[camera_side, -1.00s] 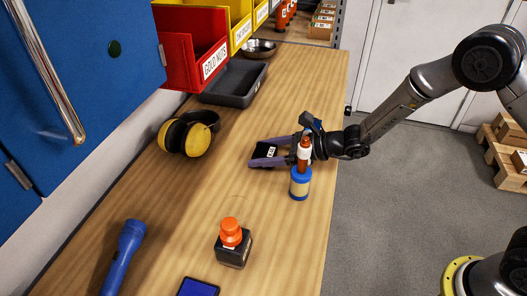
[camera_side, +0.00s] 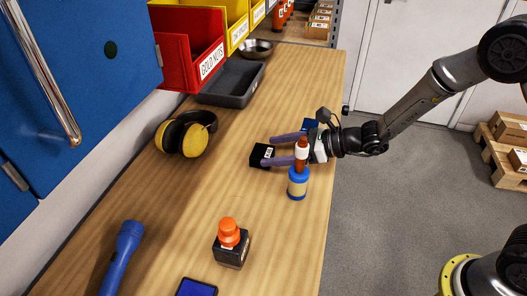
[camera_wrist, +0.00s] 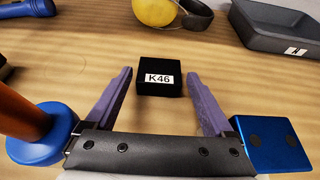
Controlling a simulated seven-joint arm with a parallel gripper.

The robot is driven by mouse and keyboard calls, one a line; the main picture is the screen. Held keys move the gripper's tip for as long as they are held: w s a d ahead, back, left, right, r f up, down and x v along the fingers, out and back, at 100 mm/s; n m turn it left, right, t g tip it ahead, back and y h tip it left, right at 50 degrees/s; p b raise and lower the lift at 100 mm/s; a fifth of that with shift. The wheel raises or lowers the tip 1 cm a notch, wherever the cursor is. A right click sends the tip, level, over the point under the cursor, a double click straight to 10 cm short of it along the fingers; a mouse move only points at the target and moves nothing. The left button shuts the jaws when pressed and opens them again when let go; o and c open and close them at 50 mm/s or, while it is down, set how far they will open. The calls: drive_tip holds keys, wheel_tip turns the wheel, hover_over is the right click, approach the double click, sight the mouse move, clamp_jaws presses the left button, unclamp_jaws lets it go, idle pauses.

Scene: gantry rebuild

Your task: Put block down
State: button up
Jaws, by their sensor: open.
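A black block (camera_side: 262,155) with a white label lies on the wooden table. In the wrist view the block (camera_wrist: 158,77) reads "K46" and sits just beyond my fingertips, midway between them. My gripper (camera_side: 269,151) is open, with its two purple fingers low over the table. In the wrist view my gripper (camera_wrist: 160,80) has its fingers spread apart, and nothing is held between them.

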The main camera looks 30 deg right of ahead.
drive_tip(key=v, duration=0.7)
drive_tip(key=shift+s+d+r, duration=0.2)
drive_tip(key=shift+s+d, duration=0.05)
wheel_tip(320, 180, up, 12)
drive_tip(key=a+n+g, duration=0.1)
drive_tip(key=n+g, duration=0.1)
drive_tip(key=n, duration=0.9)
drive_tip(key=s+d+f+n+g+h, duration=0.1)
drive_tip(key=s+d+n+h, duration=0.3)
drive_tip(key=s, duration=0.9)
drive_tip(key=s+d+f+n+g+h, duration=0.1)
drive_tip(key=s+d+n+h, duration=0.4)
drive_tip(key=s+d+n, duration=0.5)
drive_tip(key=s+n, duration=0.2)
drive_tip(key=s, duration=0.1)
drive_tip(key=shift+s+d+h, duration=0.2)
drive_tip(key=shift+d+h, duration=0.1)
drive_tip(key=shift+d, duration=0.05)
